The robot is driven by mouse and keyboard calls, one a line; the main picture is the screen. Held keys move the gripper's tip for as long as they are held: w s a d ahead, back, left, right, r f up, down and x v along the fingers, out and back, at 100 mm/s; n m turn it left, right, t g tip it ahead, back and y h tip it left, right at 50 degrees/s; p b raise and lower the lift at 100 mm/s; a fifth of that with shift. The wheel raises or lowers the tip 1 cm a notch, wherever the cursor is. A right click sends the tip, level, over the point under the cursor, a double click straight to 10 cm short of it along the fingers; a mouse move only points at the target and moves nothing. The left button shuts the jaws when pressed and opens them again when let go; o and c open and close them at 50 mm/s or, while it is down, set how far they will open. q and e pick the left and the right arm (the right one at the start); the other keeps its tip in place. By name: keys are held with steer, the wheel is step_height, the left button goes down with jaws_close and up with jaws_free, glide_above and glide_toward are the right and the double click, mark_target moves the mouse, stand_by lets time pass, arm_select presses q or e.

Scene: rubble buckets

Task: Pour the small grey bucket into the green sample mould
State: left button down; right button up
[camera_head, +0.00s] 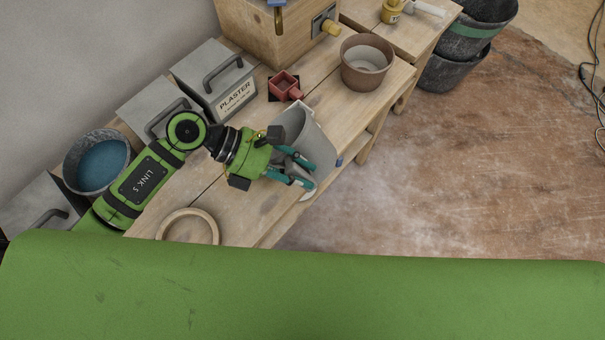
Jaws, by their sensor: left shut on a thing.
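A small grey bucket (308,137) is at the front edge of the wooden bench, near the middle of the camera_head view. My left gripper (302,172) is shut on it, with teal fingers against its near side. The bucket looks tilted; its contents do not show, and I cannot tell whether it touches the bench. A small red square mould (284,84) with a handle stands on a dark patch just behind the bucket. I see no green mould. My right gripper is not in view.
A wooden box (265,32) stands behind. Dark buckets (450,72) stand on the floor.

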arm_select(q)
steer(key=shift+w+a+h+b, duration=0.1)
steer(key=shift+a+h+b, duration=0.15)
steer(key=shift+h+b, duration=0.2)
steer(key=h+b, duration=0.1)
steer(key=a+h+b, duration=0.1)
steer(key=shift+w+a+r+g+b, duration=0.1)
steer(key=shift+w+r+g+b, duration=0.15)
steer(key=shift+r+g+b, duration=0.1)
steer(key=b, duration=0.1)
steer(key=a+h+b, duration=0.1)
steer(key=a+b, duration=0.1)
steer(key=shift+w+f+n+g+h, duration=0.25)
steer(key=shift+w+f+n+h, duration=0.05)
steer(key=shift+w+h, duration=0.05)
steer(key=w+a+f+n+h+b, duration=0.1)
steer(key=w+a+h+b, duration=0.1)
steer(key=a+h+b, duration=0.4)
steer(key=shift+w+a+n+b, duration=0.15)
steer(key=shift+a+n+b, duration=0.2)
steer(key=shift+b, duration=1.6)
steer(key=shift+a+f, duration=0.1)
